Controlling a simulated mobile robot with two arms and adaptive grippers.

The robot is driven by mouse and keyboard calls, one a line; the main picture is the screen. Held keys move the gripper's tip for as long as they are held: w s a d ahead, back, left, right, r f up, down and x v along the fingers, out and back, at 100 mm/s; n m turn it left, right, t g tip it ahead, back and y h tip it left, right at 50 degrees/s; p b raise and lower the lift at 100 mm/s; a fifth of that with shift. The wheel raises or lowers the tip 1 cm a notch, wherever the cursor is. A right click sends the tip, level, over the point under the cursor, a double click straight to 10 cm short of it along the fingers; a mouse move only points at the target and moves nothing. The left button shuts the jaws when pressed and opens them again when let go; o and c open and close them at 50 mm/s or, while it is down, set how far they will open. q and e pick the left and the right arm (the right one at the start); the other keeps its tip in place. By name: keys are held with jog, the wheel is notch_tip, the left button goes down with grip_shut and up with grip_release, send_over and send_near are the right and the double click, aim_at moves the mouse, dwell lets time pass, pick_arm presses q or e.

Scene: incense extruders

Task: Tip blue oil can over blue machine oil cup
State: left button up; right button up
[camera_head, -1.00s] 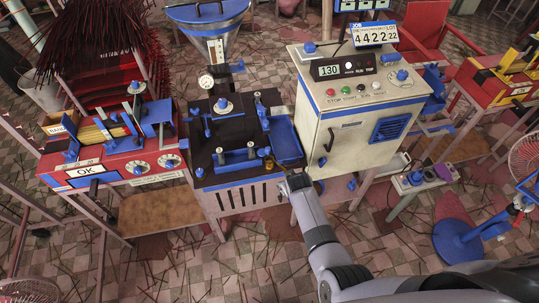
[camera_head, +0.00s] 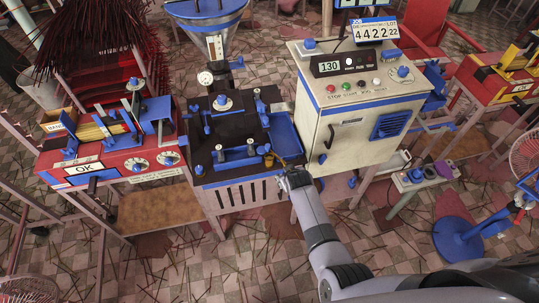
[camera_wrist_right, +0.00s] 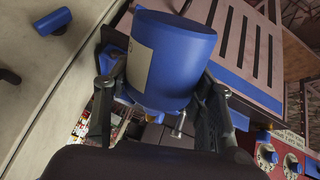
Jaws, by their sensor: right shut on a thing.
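My right gripper (camera_head: 287,178) is at the front right corner of the dark machine top. In the right wrist view its fingers (camera_wrist_right: 160,105) are shut around the blue oil can (camera_wrist_right: 175,60), a blue cylinder with a cream label. The can looks tilted there. In the head view the can's body is mostly hidden by the gripper, and a thin brownish line, perhaps its spout, reaches toward a small brass-coloured cup-like part (camera_head: 268,159) on the machine's front edge. I cannot tell for sure whether this is the blue machine oil cup. My left gripper is not in view.
The dark-topped machine (camera_head: 215,130) has a blue tray (camera_head: 285,135) and several blue fittings. A cream control cabinet (camera_head: 345,125) stands close to the right of my gripper. A red machine (camera_head: 110,150) stands at the left.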

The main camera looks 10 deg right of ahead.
jog(key=shift+s+a+f+t+y, duration=0.1)
jog(key=shift+a+f+t+y, duration=0.1)
jog(key=shift+a, duration=0.45)
jog(key=shift+s+a+f+t+y, duration=0.1)
jog(key=shift+a+f+y, duration=0.1)
jog(key=shift+a, duration=0.6)
jog(key=shift+f, duration=0.1)
jog(key=shift+s+d+f+t+b, duration=0.15)
jog(key=shift+f+b, duration=0.25)
jog(key=shift+b, duration=0.1)
jog(key=shift+s+d+f+t+b, duration=0.1)
jog(key=shift+d+f+t+b, duration=0.05)
jog(key=shift+f+b, duration=0.3)
jog(key=shift+d+f+t+b, duration=0.5)
jog(key=shift+f+b, duration=0.15)
jog(key=shift+b, duration=0.3)
